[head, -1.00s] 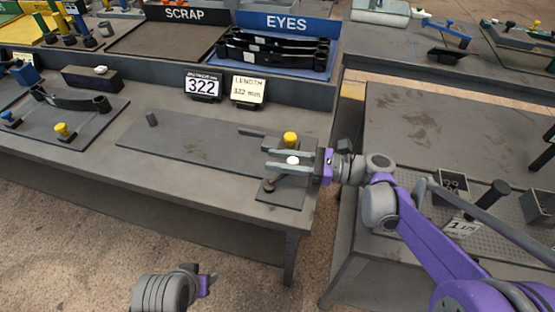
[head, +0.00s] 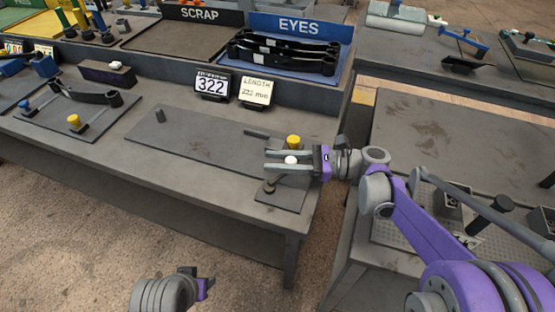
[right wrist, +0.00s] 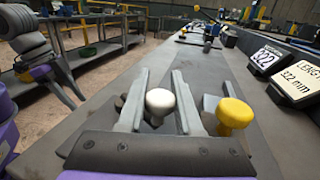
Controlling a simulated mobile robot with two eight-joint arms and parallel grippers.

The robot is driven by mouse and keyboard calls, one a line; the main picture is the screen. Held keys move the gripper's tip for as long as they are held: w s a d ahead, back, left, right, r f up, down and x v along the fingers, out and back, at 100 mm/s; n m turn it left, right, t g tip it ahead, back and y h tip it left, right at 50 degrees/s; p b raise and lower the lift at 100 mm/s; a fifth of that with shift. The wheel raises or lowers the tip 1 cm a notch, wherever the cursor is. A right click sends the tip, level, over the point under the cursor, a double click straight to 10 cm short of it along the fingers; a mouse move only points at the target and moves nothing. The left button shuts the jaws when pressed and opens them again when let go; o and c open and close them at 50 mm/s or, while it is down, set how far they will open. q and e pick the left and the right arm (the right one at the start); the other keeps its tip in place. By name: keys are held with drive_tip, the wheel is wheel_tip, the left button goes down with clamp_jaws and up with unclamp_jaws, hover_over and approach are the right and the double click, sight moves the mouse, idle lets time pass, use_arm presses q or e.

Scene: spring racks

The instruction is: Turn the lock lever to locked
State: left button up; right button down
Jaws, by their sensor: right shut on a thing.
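On the bench fixture (head: 200,140) at its right end stand a white-knobbed lever (head: 291,160) and a yellow knob (head: 293,141). I cannot tell from labels which is the lock lever. My right gripper (head: 288,160) comes in from the right, its fingers around the white knob and shut on it. In the right wrist view the white knob (right wrist: 160,101) stands between the two fingers, and the yellow knob (right wrist: 234,114) is outside them, to the right. The lever's lower part is mostly hidden. My left gripper (head: 200,284) is low in the head view, away from the bench; its fingers are unclear.
Behind the fixture stand a 322 display (head: 212,85) and a LENGTH card (head: 255,91). A blue EYES tray (head: 340,73) with black springs is behind them. A second fixture (head: 60,125) lies left. Another bench (head: 430,130) stands right, across a gap.

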drive_tip(key=c, duration=0.6)
unclamp_jaws()
drive_tip(key=d, duration=1)
drive_tip(key=shift+s+d+p, duration=0.35)
drive_tip(key=shift+d, duration=0.05)
